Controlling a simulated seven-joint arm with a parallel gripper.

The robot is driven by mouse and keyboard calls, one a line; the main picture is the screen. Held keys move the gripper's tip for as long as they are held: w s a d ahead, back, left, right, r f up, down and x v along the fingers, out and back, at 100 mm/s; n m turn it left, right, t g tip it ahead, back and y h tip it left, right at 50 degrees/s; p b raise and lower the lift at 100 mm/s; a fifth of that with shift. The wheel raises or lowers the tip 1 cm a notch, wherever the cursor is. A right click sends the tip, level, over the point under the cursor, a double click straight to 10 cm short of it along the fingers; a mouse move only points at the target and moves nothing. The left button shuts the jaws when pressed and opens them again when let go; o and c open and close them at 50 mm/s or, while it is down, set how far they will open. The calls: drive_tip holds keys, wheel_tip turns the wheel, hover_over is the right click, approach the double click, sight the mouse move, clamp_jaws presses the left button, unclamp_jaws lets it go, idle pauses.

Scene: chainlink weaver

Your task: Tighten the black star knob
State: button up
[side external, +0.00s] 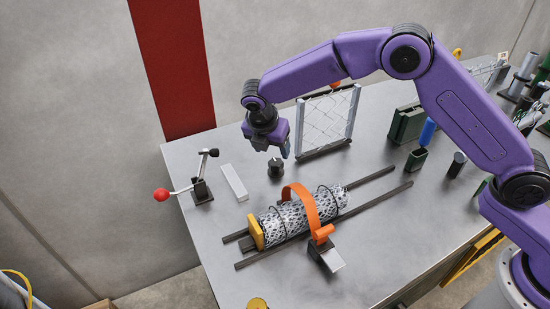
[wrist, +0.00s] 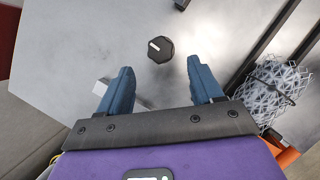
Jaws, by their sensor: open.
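The black star knob (side external: 276,168) stands upright on the grey table, just below and beside my gripper in the side view. In the wrist view the knob (wrist: 160,49) shows from above as a dark, many-sided cap with a white mark, ahead of the gap between the fingertips and touching neither. My gripper (side external: 275,148) is open and empty, pointing down above the table. Its two blue fingers (wrist: 158,80) are spread apart in the wrist view.
A rolled mesh (side external: 288,217) under an orange strap (side external: 305,200) lies on dark rails right of the knob. A framed chainlink panel (side external: 327,120) stands behind. A red-balled lever (side external: 162,194) and white block (side external: 235,183) are at left. Bare table surrounds the knob.

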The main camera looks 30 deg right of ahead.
sight(276, 161)
drive_tip(key=x, duration=0.6)
drive_tip(key=shift+w+d+f, duration=0.1)
drive_tip(key=shift+f, duration=0.15)
drive_tip(key=c, duration=1)
